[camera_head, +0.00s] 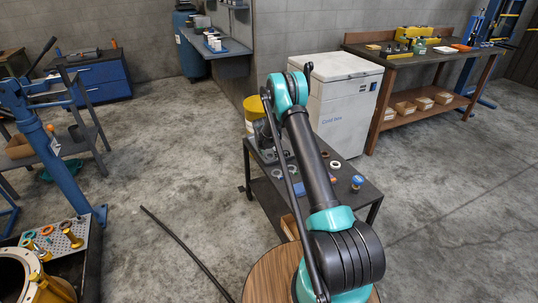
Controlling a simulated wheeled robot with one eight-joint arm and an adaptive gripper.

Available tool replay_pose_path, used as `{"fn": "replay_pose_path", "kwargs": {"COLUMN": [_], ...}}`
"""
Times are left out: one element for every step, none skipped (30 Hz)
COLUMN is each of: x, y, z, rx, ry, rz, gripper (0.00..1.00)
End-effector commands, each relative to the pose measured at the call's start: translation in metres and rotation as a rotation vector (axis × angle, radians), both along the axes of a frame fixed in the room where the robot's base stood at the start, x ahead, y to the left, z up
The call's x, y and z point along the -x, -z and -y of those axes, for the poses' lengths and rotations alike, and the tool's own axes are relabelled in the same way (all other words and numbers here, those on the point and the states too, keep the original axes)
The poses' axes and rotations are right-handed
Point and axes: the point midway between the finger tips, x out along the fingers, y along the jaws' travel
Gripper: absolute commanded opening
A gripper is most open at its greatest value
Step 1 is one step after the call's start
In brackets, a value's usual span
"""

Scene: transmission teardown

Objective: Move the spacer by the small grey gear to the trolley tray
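A dark trolley (353,205) stands in the middle, behind my arm. Its top carries several small parts, among them a pale ring (335,165), a grey ring (277,173) and a blue part (357,182). I cannot tell which part is the spacer or the small grey gear. My arm reaches up over the trolley and hides part of its top. A grey shape shows at the trolley's far left, beyond my arm; I cannot tell whether it is my gripper. Whether my gripper is open, shut or holding anything cannot be seen.
A perforated tray (74,240) with rings and gold parts lies at lower left, next to a yellow housing (50,290). A blue press frame (50,150) stands beside it. A white cold box (345,100) stands behind the trolley. A dark cable (185,250) crosses the floor.

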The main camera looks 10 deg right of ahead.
Motion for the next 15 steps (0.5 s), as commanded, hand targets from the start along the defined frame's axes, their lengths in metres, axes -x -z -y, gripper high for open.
{"fn": "replay_pose_path", "kwargs": {"x": [0.0, 0.0, 0.0, 0.0, 0.0, 0.0, 0.0, 0.0, 0.001, 0.001, 0.002, 0.004, 0.005, 0.007, 0.009], "y": [0.0, 0.0, 0.0, 0.0, 0.0, 0.0, -0.001, -0.002, -0.004, -0.006, -0.008, -0.013, -0.017, -0.021, -0.027], "z": [0.0, 0.0, 0.0, 0.0, 0.0, 0.0, 0.0, 0.0, 0.0, -0.001, -0.002, -0.002, -0.003, -0.004, -0.006], "rx": [0.0, 0.0, 0.0, 0.0, 0.0, 0.0, 0.0, 0.0, 0.0, 0.0, 0.0, 0.0, 0.0, 0.0, 0.0], "ry": [0.0, 0.0, 0.0, 0.0, 0.0, 0.0, 0.0, 0.0, 0.0, 0.0, 0.0, -0.001, -0.001, -0.001, -0.001], "rz": [0.0, 0.0, 0.0, 0.0, 0.0, 0.0, 0.0, 0.0, 0.0, 0.0, 0.0, 0.0, 0.0, 0.0, 0.0], "gripper": [0.62, 0.62, 0.62, 0.62, 0.62, 0.62, 0.62, 0.62, 0.62, 0.62, 0.62, 0.62, 0.62, 0.62, 0.62]}}
